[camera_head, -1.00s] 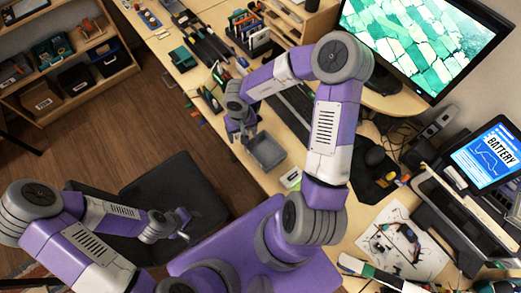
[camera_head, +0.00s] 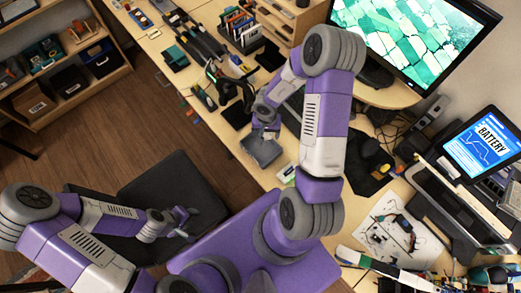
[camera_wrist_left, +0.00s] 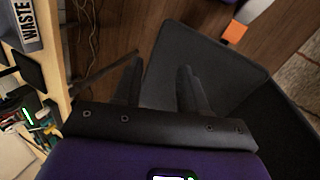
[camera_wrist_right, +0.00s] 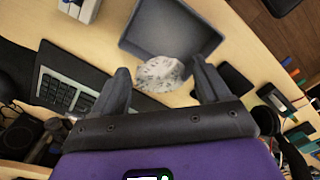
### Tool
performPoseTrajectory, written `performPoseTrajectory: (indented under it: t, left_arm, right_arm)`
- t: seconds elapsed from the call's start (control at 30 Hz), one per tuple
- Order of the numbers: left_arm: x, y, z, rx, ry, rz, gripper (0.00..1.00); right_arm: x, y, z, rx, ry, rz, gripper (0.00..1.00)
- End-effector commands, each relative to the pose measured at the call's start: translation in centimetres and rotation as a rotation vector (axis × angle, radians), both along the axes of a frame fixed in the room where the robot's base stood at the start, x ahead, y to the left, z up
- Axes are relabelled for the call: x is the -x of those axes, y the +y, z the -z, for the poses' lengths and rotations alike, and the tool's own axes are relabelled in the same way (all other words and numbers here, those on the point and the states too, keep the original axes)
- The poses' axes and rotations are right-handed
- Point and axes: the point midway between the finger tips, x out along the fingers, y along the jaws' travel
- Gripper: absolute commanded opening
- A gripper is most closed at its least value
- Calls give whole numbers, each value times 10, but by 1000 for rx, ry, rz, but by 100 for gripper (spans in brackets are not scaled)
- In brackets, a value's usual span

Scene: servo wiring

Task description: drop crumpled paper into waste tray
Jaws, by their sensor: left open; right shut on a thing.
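The crumpled paper (camera_wrist_right: 158,74) is a white ball with dark print. In the right wrist view it sits between the fingertips of my right gripper (camera_head: 266,131), which is shut on it. The grey waste tray (camera_head: 259,151) stands on the desk near its front edge. In the right wrist view the paper overlaps the rim of the tray (camera_wrist_right: 205,22), and the gripper is above it. The head view does not show the paper clearly. My left gripper (camera_head: 188,222) is open and empty, away from the desk, above the dark chair. The tray's WASTE label shows in the left wrist view (camera_wrist_left: 20,22).
A keyboard (camera_wrist_right: 62,88) lies beside the tray. A monitor (camera_head: 420,45) stands at the back of the desk. A pen rack (camera_head: 240,30) and tools lie along the desk. The chair (camera_head: 175,185) stands in front.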

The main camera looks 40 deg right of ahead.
Motion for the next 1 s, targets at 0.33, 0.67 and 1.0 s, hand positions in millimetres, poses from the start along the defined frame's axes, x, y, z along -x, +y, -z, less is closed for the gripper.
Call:
performPoseTrajectory:
  t: [0.33,0.67,1.0]
  left_arm:
    - [0,0,43,0,0,0,43]
    - [0,0,51,0,0,0,43]
    - [0,0,50,0,0,0,43]
  right_arm:
    - [0,0,32,0,-1,-2,48]
    - [0,0,37,0,-1,-2,48]
    - [0,0,36,0,0,-2,99]
